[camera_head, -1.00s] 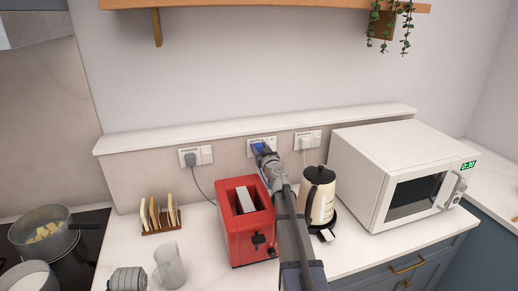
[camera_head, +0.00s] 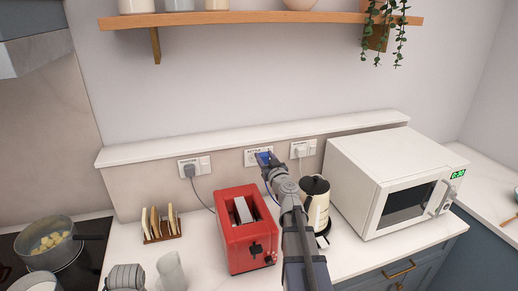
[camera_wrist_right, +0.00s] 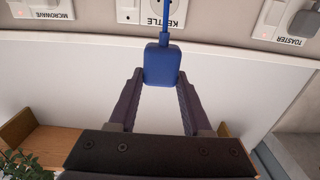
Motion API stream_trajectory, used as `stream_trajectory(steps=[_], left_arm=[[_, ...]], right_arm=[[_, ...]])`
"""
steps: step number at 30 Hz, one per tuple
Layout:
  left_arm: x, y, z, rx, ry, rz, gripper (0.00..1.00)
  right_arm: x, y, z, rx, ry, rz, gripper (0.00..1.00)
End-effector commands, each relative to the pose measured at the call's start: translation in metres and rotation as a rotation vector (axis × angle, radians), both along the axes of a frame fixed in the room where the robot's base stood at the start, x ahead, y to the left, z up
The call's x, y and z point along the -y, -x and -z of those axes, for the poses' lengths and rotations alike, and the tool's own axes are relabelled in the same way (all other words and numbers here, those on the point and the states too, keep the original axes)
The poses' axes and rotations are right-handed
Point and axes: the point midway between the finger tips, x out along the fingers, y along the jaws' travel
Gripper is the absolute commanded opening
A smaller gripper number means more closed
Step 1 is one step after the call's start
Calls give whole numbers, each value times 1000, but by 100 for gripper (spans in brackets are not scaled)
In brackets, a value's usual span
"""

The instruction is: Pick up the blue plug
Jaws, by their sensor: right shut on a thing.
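The blue plug (camera_head: 264,159) is between the fingers of my right gripper (camera_head: 267,162), in front of the middle socket, labelled kettle (camera_head: 251,157). In the right wrist view, which is upside down, both fingertips press the sides of the blue plug (camera_wrist_right: 161,66). Its blue cord (camera_wrist_right: 164,24) runs up the picture across the kettle socket plate (camera_wrist_right: 149,14). The plug appears to stand off the plate; its pins are hidden. My left gripper does not show.
The red toaster (camera_head: 237,250) stands left of my right arm, and the kettle (camera_head: 316,205) close to its right. A grey plug (camera_head: 189,170) sits in the left socket and a white plug (camera_head: 299,152) in the right one. The microwave (camera_head: 365,170) is further right.

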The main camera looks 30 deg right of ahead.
Motion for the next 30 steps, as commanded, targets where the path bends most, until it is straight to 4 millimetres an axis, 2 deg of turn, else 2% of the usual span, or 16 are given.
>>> stream_trajectory(steps=[1,3,6,12,18,30], left_arm=[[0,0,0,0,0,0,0],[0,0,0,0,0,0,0],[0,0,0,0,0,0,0],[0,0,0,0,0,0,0],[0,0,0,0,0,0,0],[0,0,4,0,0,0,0]], right_arm=[[-7,21,0,0,0,1,0],[-10,37,0,0,0,2,0],[-15,57,0,0,0,1,0],[-19,81,0,0,0,1,0],[-22,90,0,0,0,0,0],[-22,90,4,0,0,0,0]])
